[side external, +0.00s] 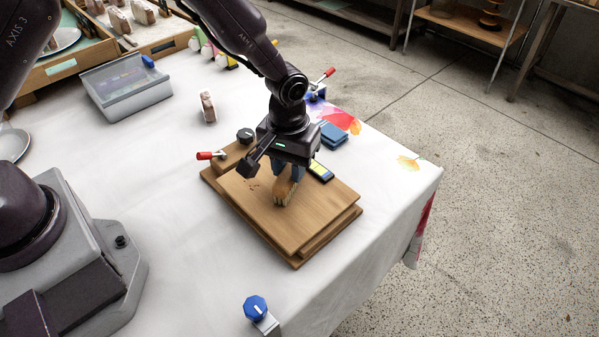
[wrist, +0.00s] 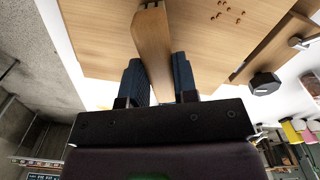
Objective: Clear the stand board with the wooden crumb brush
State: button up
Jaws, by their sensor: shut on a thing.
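The wooden stand board (side external: 302,218) lies on the white-covered table, and it also fills the upper part of the wrist view (wrist: 95,35). My gripper (side external: 289,178) is over the board, shut on the wooden crumb brush (side external: 285,191). In the wrist view the brush (wrist: 153,45) sits between the two dark blue fingers of my gripper (wrist: 162,80). Its bristles show at the lower end in the side view, close to the board; I cannot tell whether they touch. Several brown crumbs (wrist: 228,13) lie on the board to the right of the brush in the wrist view.
A red-handled clamp (side external: 211,156) and a black knob (side external: 245,135) are at the board's back left. A phone-like item (side external: 320,171) and a blue box (side external: 333,135) lie to its right. A blue-knobbed item (side external: 256,308) stands in front. The table left of the board is mostly clear.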

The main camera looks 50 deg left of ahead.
jog(key=shift+a, duration=3.9)
jog(key=shift+s+d+f, duration=0.1)
jog(key=shift+s+d, duration=0.6)
jog(key=shift+d, duration=1.75)
jog(key=shift+s+d+r, duration=0.1)
jog(key=shift+s+d, duration=0.55)
jog(key=shift+d, duration=1.75)
jog(key=shift+s+d+f, duration=0.1)
jog(key=shift+s+d, duration=0.6)
jog(key=shift+d, duration=1.75)
jog(key=shift+a, duration=7.25)
notch_tip(320, 180, up, 8)
